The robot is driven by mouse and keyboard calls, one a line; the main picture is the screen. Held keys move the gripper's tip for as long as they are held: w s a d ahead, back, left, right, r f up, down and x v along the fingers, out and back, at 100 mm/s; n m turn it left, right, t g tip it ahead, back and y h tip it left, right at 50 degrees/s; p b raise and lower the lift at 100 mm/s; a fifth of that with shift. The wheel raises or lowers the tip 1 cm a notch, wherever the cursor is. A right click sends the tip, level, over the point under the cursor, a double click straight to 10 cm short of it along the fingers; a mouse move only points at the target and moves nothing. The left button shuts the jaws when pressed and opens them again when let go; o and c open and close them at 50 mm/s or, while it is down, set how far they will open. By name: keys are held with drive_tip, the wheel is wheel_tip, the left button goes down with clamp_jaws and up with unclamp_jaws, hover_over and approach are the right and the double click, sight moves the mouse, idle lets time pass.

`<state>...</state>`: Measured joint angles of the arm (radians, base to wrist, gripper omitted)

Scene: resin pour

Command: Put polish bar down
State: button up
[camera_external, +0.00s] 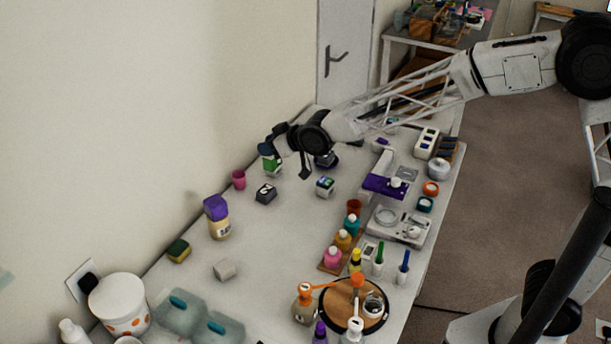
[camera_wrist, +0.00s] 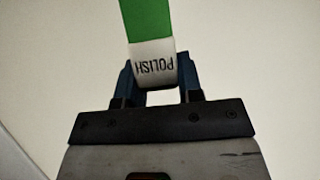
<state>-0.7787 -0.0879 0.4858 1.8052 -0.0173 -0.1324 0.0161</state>
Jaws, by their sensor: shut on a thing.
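The polish bar (camera_wrist: 152,60) is green with a white end lettered POLISH, and its far end runs out of the top of the wrist view. My gripper (camera_wrist: 158,80) is shut on it at the white end, with a blue finger on each side. In the external view my gripper (camera_external: 287,160) is over the far part of the table, near the wall. A green and white shape (camera_external: 271,163) shows beside its fingers and looks like the bar. I cannot tell there whether the bar touches the table.
A dark block (camera_external: 265,193), a small white, green and blue block (camera_external: 325,186) and a pink cup (camera_external: 238,179) stand near my gripper. A purple-capped bottle (camera_external: 218,218) stands nearer the camera. Bare white table (camera_external: 290,225) lies between the blocks and the colored bottles (camera_external: 343,240).

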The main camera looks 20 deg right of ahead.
drive_tip(key=w+d+r+n+g+y, duration=0.1)
drive_tip(key=w+d, duration=0.2)
drive_tip(key=w, duration=0.8)
drive_tip(key=w+d+r+n+g+y, duration=0.1)
drive_tip(key=w+d+r+n, duration=0.15)
drive_tip(key=w, duration=0.95)
drive_tip(key=w+d+f+g, duration=0.2)
drive_tip(key=w+d+f, duration=0.3)
drive_tip(key=w+d, duration=0.4)
drive_tip(key=shift+n+y, duration=0.3)
drive_tip(key=shift+n, duration=0.15)
drive_tip(key=shift+s+d+f, duration=0.1)
drive_tip(key=shift+s+f, duration=0.05)
drive_tip(key=shift+f, duration=0.65)
drive_tip(key=shift+s+d+f, duration=0.1)
drive_tip(key=shift+s+f, duration=0.1)
drive_tip(key=shift+f, duration=0.6)
drive_tip(key=shift+s+d+f, duration=0.1)
drive_tip(key=shift+s+f, duration=0.05)
drive_tip(key=shift+f, duration=0.65)
wheel_tip(320, 180, down, 6)
drive_tip(key=shift+f, duration=0.2)
drive_tip(key=shift+f, duration=1.8)
